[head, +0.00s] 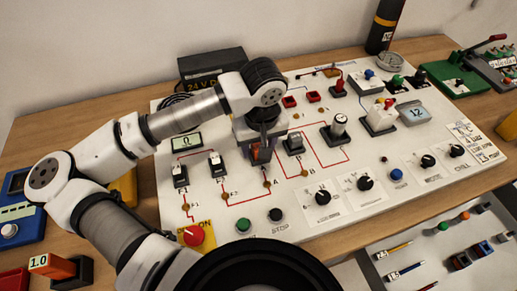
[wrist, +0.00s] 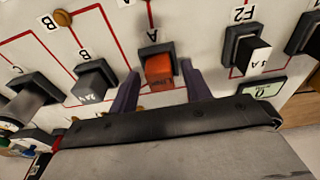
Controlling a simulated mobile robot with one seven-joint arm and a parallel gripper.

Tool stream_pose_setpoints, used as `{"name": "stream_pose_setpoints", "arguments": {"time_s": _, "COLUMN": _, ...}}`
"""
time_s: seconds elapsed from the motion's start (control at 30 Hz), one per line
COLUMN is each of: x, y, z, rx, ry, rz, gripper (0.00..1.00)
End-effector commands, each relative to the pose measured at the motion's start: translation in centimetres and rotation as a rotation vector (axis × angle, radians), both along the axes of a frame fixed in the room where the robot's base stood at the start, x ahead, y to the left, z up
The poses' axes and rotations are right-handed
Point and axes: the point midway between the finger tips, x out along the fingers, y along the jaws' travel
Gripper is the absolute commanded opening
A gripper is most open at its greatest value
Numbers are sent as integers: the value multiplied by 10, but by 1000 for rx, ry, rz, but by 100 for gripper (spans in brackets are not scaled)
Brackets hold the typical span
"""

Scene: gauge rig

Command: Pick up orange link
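The orange link (wrist: 160,71) sits in a dark socket marked A on the white panel, at the upper middle of the wrist view. In the head view only a sliver of orange (head: 255,152) shows between the fingers. My gripper (wrist: 161,78) is open, with one dark finger on each side of the link. A gap shows between the link and each finger, so it is not clamped. In the head view my gripper (head: 262,153) points down at the panel, and its body hides most of the socket.
A grey link in a socket marked B (wrist: 92,82) is beside it. A fuse holder marked F2 (wrist: 247,50) stands on the other side. The white panel (head: 330,180) carries knobs, buttons and a lever block. A red knob (head: 194,234) is near the front edge.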

Motion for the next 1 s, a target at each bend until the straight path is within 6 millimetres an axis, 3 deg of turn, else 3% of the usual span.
{"name": "stream_pose_setpoints", "arguments": {"time_s": 0.03, "x": 0, "y": 0, "z": 0, "rx": 0, "ry": 0, "rz": 0, "gripper": 41}}
{"name": "stream_pose_setpoints", "arguments": {"time_s": 0.3, "x": 0, "y": 0, "z": 0, "rx": 0, "ry": 0, "rz": 0, "gripper": 6}}
{"name": "stream_pose_setpoints", "arguments": {"time_s": 0.73, "x": 1, "y": 1, "z": 10, "rx": 2, "ry": -3, "rz": 1, "gripper": 5}}
{"name": "stream_pose_setpoints", "arguments": {"time_s": 0.87, "x": 1, "y": 1, "z": 29, "rx": 4, "ry": -4, "rz": 0, "gripper": 5}}
{"name": "stream_pose_setpoints", "arguments": {"time_s": 1.0, "x": 1, "y": 0, "z": 63, "rx": 5, "ry": -5, "rz": 1, "gripper": 5}}
